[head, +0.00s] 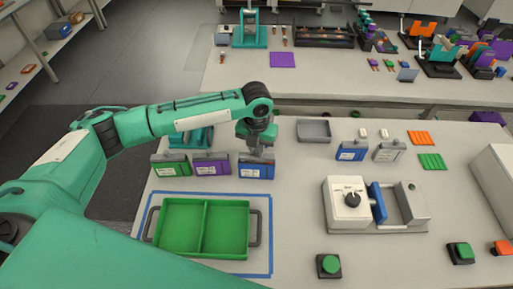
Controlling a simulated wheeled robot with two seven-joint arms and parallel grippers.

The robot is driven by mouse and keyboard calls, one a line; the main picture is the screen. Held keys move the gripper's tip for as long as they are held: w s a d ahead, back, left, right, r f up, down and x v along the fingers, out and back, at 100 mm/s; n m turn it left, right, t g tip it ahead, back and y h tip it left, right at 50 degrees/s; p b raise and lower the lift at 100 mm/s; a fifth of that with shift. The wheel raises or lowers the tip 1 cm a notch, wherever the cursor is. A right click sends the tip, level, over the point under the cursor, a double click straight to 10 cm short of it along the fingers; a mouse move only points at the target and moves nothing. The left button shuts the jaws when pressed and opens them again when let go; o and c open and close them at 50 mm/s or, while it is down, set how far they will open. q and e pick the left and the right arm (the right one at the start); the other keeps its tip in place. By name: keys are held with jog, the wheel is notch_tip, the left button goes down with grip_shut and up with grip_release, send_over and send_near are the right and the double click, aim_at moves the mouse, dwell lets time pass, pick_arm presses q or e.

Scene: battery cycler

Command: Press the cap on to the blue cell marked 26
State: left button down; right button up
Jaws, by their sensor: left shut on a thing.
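My left gripper (259,153) is shut on the top of a blue cell (256,171), which is upright behind the tray's right back corner. Whether that cell touches the table is hard to tell. A second blue cell (351,152) stands farther right, beside a grey cell (388,152). Labels are too small to read, so I cannot tell which is 26. Two small white pieces (362,132) and (384,133) lie behind these cells; they may be caps. My right gripper is out of view.
A green cell (169,166) and a purple cell (211,165) stand left of the held cell. A green two-compartment tray (202,229) sits empty inside blue tape. A grey bin (313,130) is behind.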

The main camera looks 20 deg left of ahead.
pick_arm(q)
jog(key=shift+p, duration=0.35)
jog(key=shift+f, duration=0.5)
dwell(0.7)
jog(key=c, duration=0.8)
grip_release()
jog(key=shift+r, duration=0.1)
jog(key=shift+r+p, duration=3.45)
jog(key=shift+p, duration=0.05)
grip_shut()
